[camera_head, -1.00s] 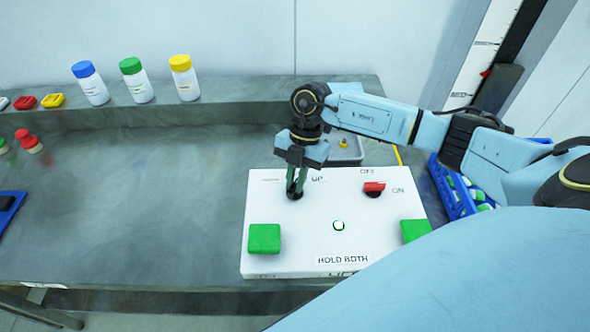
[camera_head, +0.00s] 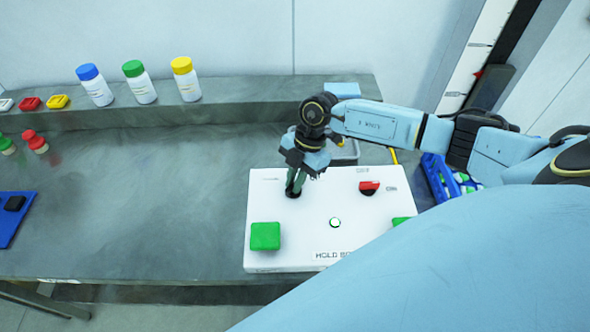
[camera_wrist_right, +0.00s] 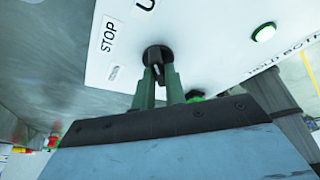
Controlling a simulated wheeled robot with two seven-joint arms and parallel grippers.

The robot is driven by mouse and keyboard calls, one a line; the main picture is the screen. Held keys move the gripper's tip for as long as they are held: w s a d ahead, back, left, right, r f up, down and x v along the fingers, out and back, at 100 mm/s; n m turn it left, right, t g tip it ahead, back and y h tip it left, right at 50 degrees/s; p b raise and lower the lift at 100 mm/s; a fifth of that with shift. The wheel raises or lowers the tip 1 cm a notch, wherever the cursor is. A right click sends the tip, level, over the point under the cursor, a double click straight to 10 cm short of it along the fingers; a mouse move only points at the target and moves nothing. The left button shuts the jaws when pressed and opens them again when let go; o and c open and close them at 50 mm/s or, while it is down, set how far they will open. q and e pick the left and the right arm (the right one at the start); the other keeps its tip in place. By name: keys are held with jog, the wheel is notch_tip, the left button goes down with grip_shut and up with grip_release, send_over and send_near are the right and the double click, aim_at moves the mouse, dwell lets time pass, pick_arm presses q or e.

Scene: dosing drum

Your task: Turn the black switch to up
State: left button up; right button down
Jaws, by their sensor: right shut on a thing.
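The black switch (camera_wrist_right: 157,57) sits on the white panel (camera_head: 352,180), near its upper left. In the right wrist view its round base and knob show between my fingers, next to a label reading STOP. My right gripper (camera_head: 294,188) reaches down onto the switch and is shut on it; its two green fingers also show in the right wrist view (camera_wrist_right: 158,80). In the head view my gripper hides most of the switch and the UP label. My left gripper is not in view.
The panel also holds a red switch (camera_head: 369,187), a green block-like button (camera_head: 265,236) and a small round white-green button (camera_head: 335,222). Bottles with blue, green and yellow caps (camera_head: 186,80) stand on the back ledge. A blue bin (camera_head: 437,182) is right of the panel.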

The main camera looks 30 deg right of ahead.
jog(key=c, duration=1.4)
grip_release()
jog(key=shift+c, duration=0.2)
jog(key=shift+r, duration=0.1)
jog(key=v, duration=1.3)
jog(key=shift+b, duration=0.4)
jog(key=shift+r, duration=0.1)
